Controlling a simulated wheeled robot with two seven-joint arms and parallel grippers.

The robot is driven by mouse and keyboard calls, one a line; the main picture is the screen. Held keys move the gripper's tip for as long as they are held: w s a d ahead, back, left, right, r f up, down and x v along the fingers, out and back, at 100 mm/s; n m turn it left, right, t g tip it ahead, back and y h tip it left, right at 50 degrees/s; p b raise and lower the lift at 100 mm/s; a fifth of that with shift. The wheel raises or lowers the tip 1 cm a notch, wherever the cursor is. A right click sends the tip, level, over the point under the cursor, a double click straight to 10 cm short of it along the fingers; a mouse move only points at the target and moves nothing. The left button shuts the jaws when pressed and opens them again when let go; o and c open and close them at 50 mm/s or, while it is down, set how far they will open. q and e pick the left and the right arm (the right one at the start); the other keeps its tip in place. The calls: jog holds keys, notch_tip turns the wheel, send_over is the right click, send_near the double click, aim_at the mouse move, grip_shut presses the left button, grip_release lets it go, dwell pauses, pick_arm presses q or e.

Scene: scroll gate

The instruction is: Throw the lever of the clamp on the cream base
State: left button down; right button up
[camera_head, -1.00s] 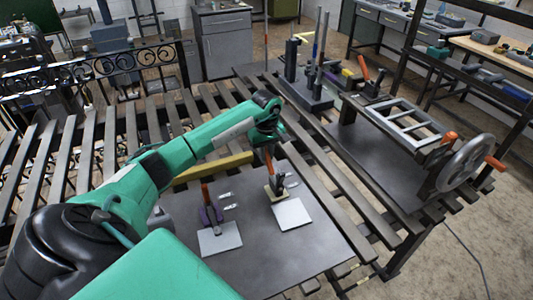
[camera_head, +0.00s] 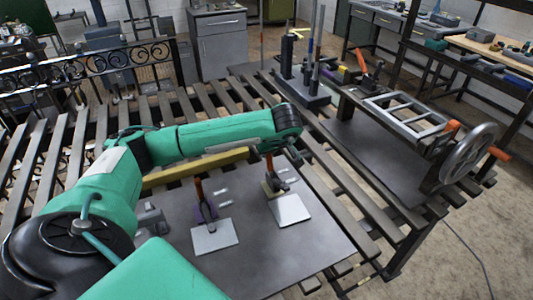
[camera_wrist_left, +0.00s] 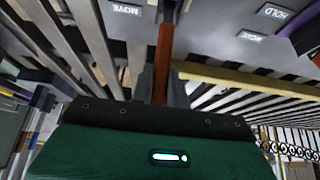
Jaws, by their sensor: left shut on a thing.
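The clamp on the cream base (camera_head: 270,188) stands on the dark tabletop, with a pale plate (camera_head: 290,211) in front of it. Its orange lever (camera_head: 268,163) points up, roughly upright. My left gripper (camera_wrist_left: 162,88) is shut on this lever, which also shows between the fingers in the left wrist view (camera_wrist_left: 163,50). In the head view the fingers are largely hidden under my green arm. A second clamp on a purple base (camera_head: 208,211) stands to the left, with its own orange lever (camera_head: 199,188) upright. My right gripper is not in view.
A yellow bar (camera_head: 190,170) lies behind the clamps. A frame with a handwheel (camera_head: 468,158) stands at the right, and posts on a dark block (camera_head: 303,95) stand at the back. Labels reading MOVE (camera_wrist_left: 127,9) and HOLD (camera_wrist_left: 272,13) show on the dark surface.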

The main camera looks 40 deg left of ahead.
pick_arm(q)
jog(key=shift+s+d+r+y+b, duration=0.1)
jog(key=shift+s+d+y+b, duration=0.05)
jog(key=shift+d+y+b, duration=0.3)
jog(key=c, duration=1.4)
grip_release()
jog(key=shift+o, duration=0.2)
